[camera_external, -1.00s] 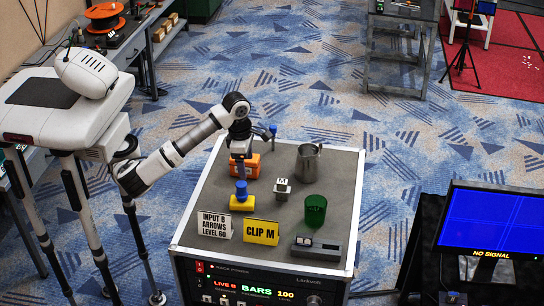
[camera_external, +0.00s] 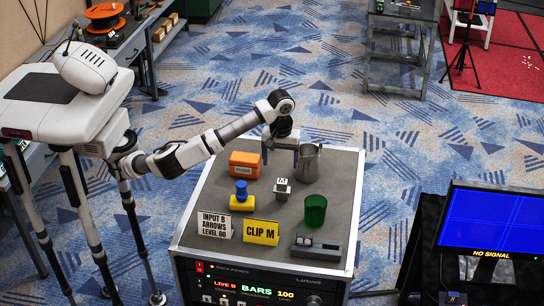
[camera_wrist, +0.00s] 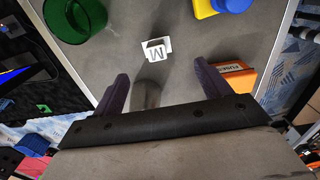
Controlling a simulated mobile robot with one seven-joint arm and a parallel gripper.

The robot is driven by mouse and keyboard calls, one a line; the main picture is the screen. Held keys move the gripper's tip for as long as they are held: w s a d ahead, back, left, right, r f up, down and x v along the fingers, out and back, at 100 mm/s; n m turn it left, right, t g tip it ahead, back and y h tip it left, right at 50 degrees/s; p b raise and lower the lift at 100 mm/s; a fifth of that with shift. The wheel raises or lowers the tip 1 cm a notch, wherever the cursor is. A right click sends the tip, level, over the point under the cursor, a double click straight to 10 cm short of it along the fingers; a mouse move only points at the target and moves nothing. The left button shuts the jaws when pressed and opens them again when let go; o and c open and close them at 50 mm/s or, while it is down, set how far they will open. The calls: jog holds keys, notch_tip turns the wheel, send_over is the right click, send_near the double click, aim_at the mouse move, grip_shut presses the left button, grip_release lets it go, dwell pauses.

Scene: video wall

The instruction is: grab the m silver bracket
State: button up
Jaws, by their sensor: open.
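The silver bracket (camera_external: 282,188) is a small block with a letter M on a white face, standing near the middle of the grey cart top. In the wrist view the bracket (camera_wrist: 156,51) lies beyond my fingertips, roughly centred between them. My gripper (camera_external: 281,158) is open, with its fingers pointing down above the back of the cart top, behind the bracket. In the wrist view my gripper (camera_wrist: 160,77) shows two dark fingers spread apart, not touching the bracket.
A metal pitcher (camera_external: 309,163) stands close right of my gripper; an orange box (camera_external: 244,166) is left. A blue-and-yellow object (camera_external: 242,198), green cup (camera_external: 315,211), grey device (camera_external: 317,247), white sign (camera_external: 214,225) and yellow CLIP M sign (camera_external: 261,232) surround the bracket.

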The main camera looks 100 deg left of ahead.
aim_at(282, 181)
notch_tip(282, 181, down, 5)
jog(key=shift+r, duration=0.1)
jog(key=shift+w+a+f+p, duration=0.15)
jog(key=shift+f+p, duration=0.5)
jog(key=shift+f, duration=0.75)
jog(key=shift+w+d+f+p, duration=0.1)
jog(key=shift+f+p, duration=0.55)
jog(key=shift+f, duration=0.7)
jog(key=c, duration=1.2)
jog(key=shift+r, duration=0.15)
jog(key=shift+w+r+p, duration=0.1)
jog(key=shift+r+p, duration=1.25)
jog(key=shift+r, duration=8.55)
